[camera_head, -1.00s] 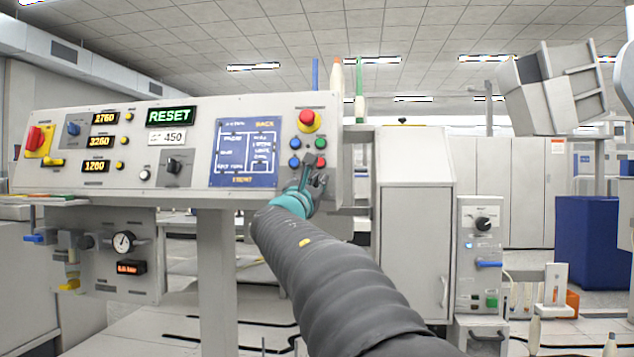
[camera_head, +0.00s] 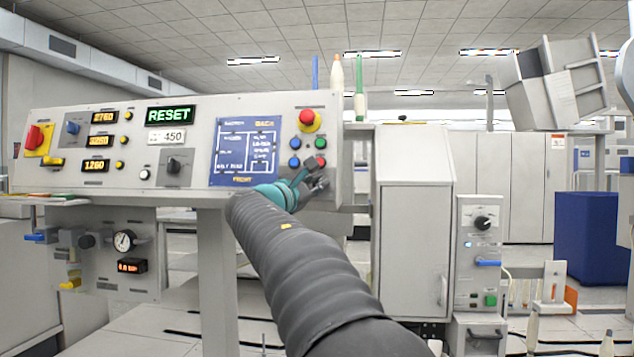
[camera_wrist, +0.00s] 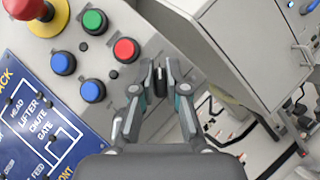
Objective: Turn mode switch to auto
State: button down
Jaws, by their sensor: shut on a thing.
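My gripper (camera_head: 318,184) is at the lower right corner of the control panel (camera_head: 206,118), just below the red button (camera_head: 320,162). In the wrist view my gripper (camera_wrist: 161,78) has its fingers close together, shut on a small dark switch handle between the tips. I take this handle for the mode switch; the fingers hide most of it, and I cannot read its label or its position. Another black selector knob (camera_head: 174,166) sits on the panel left of the blue screen (camera_head: 246,152), apart from my gripper.
A red mushroom button on a yellow base (camera_head: 309,120), two blue buttons and a green button (camera_head: 320,144) are close to my gripper. A grey cabinet (camera_head: 415,220) stands to the right. A box with a black knob (camera_head: 482,223) is beyond it.

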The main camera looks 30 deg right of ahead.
jog(key=c, duration=1.2)
grip_release()
jog(key=v, duration=1.2)
